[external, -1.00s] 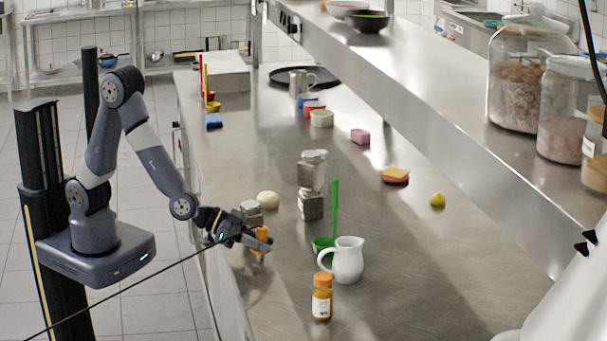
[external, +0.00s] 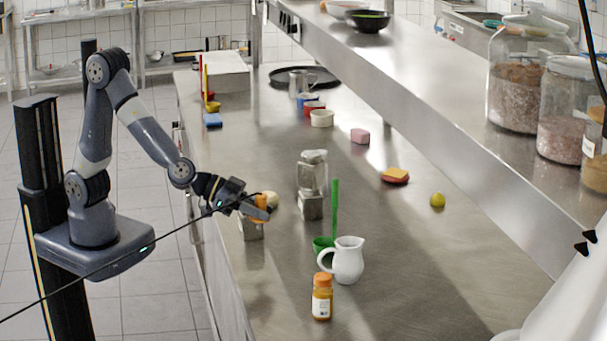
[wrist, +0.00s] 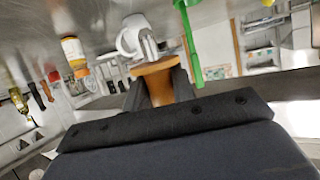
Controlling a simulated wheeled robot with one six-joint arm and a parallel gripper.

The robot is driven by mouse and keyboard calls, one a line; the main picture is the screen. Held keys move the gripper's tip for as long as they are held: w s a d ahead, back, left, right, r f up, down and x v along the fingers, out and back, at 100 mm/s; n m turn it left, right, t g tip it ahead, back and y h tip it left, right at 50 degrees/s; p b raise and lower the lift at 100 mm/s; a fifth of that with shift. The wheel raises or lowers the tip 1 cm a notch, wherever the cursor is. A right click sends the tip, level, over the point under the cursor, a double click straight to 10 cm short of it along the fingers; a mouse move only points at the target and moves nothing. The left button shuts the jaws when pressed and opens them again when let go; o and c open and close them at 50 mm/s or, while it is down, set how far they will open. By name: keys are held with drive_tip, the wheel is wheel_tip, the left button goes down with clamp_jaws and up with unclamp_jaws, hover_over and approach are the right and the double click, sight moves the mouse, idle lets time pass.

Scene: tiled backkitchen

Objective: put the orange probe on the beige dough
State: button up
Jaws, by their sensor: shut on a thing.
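My gripper (external: 256,207) is shut on the orange probe (external: 260,202), which it holds above the near left side of the steel counter. In the wrist view the probe (wrist: 158,84) sits between the two dark fingers (wrist: 160,92), with its wider end showing beyond them. The beige dough (external: 272,197) is a pale rounded lump on the counter, just behind the gripper and partly hidden by it. I cannot see the dough in the wrist view.
A metal block (external: 252,230) stands under the gripper. A glass-topped shaker (external: 312,180), a green scoop (external: 335,205), a white jug (external: 348,262) and an orange-capped jar (external: 322,300) stand to the right. The counter's front right is clear.

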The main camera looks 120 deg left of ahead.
drive_tip(key=shift+r, duration=0.75)
drive_tip(key=shift+a, duration=0.15)
drive_tip(key=s+a+r+n+g+y, duration=0.1)
drive_tip(key=s+a+n+y, duration=0.1)
drive_tip(key=a, duration=0.5)
drive_tip(key=s+a+r+n+g+y, duration=0.1)
drive_tip(key=s+a, duration=0.3)
drive_tip(key=a, duration=0.4)
drive_tip(key=shift+a+n+y, duration=0.15)
drive_tip(key=shift+n+y, duration=0.45)
drive_tip(key=shift+y, duration=0.2)
drive_tip(key=s+a+n+g+y, duration=0.1)
drive_tip(key=s+a, duration=0.2)
drive_tip(key=a, duration=0.1)
drive_tip(key=s+a+r+n+g+y, duration=0.1)
drive_tip(key=s+a, duration=0.2)
drive_tip(key=a, duration=0.1)
drive_tip(key=s+a+n+g+y, duration=0.1)
drive_tip(key=s+a+n, duration=0.1)
drive_tip(key=s+a, duration=0.1)
drive_tip(key=shift+s+a+r+g+b, duration=0.3)
drive_tip(key=shift+s+a+r+g, duration=0.1)
drive_tip(key=shift+s, duration=0.15)
drive_tip(key=b, duration=0.2)
hover_over(267, 194)
drive_tip(key=shift+y, duration=0.3)
wheel_tip(267, 194, down, 6)
drive_tip(key=shift+r, duration=0.1)
drive_tip(key=shift+f+b, duration=0.7)
drive_tip(key=shift+f, duration=1.35)
